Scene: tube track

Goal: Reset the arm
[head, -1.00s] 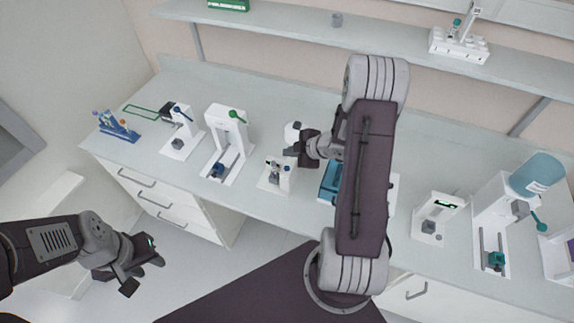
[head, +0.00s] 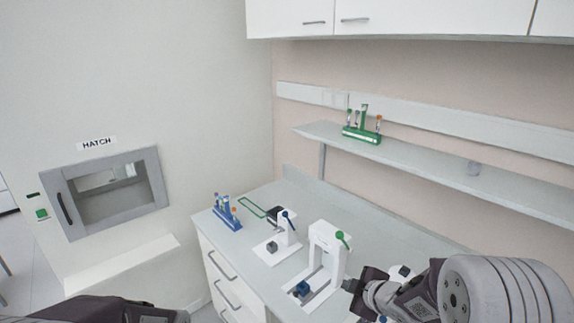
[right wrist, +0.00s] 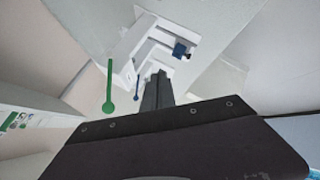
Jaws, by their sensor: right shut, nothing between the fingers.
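My right gripper (head: 352,285) shows at the lower right of the head view, beside the tall white station with a green lever (head: 326,250). Its dark fingers are closed together and empty, as the right wrist view (right wrist: 157,78) shows. Beyond them there, the white station (right wrist: 135,50) appears with a green-tipped lever (right wrist: 109,90) and a blue block (right wrist: 180,50). I cannot tell whether the fingers touch the station. Part of my left arm shows at the bottom left of the head view; its gripper is out of view.
A smaller white station with a blue lever (head: 283,235) and a blue tube rack (head: 227,213) stand on the bench's left end. A hatch (head: 115,193) is in the left wall.

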